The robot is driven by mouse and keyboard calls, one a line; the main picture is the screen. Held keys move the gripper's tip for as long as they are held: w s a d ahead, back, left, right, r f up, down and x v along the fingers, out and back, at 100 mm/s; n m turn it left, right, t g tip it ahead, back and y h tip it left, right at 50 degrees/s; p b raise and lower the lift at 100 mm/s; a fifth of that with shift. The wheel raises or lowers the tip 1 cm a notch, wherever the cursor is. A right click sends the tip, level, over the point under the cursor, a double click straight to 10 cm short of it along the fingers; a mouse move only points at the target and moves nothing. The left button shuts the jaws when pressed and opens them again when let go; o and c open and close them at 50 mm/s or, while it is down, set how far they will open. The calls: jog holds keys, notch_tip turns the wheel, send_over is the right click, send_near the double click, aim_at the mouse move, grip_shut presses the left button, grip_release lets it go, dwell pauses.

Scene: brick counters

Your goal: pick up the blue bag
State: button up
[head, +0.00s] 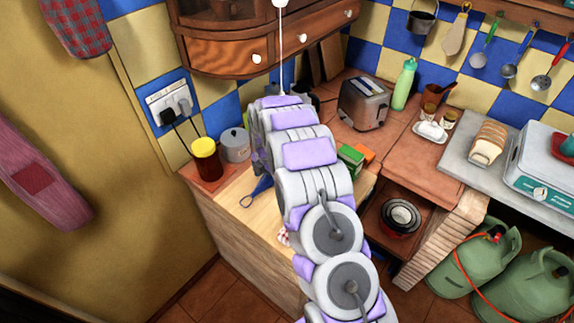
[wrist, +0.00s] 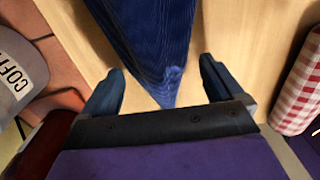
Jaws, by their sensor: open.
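The blue bag (wrist: 150,35) shows in the wrist view as ribbed dark blue cloth, narrowing to a point toward me, on a pale wooden board. My gripper (wrist: 160,78) is open, with one finger on each side of the bag's narrow end. The fingers look apart from the cloth; I cannot tell their height above it. In the head view my arm hides the gripper and most of this spot; a small blue piece (head: 258,190) shows left of the arm, and I cannot tell if it is the bag.
A grey coffee canister (wrist: 14,75) is close on the left in the wrist view, and a red-and-white checked thing (wrist: 302,85) on the right. In the head view, a yellow-lidded jar (head: 206,160) stands left, a toaster (head: 364,103) behind, and a green box (head: 350,157) right of my arm.

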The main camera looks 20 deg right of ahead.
jog(key=shift+a+f, duration=0.25)
jog(key=shift+f, duration=0.2)
jog(key=shift+c, duration=0.3)
jog(key=shift+d, duration=0.3)
jog(key=c, duration=0.5)
jog(key=shift+a, duration=0.2)
jog(key=c, duration=0.5)
jog(key=shift+r, duration=0.1)
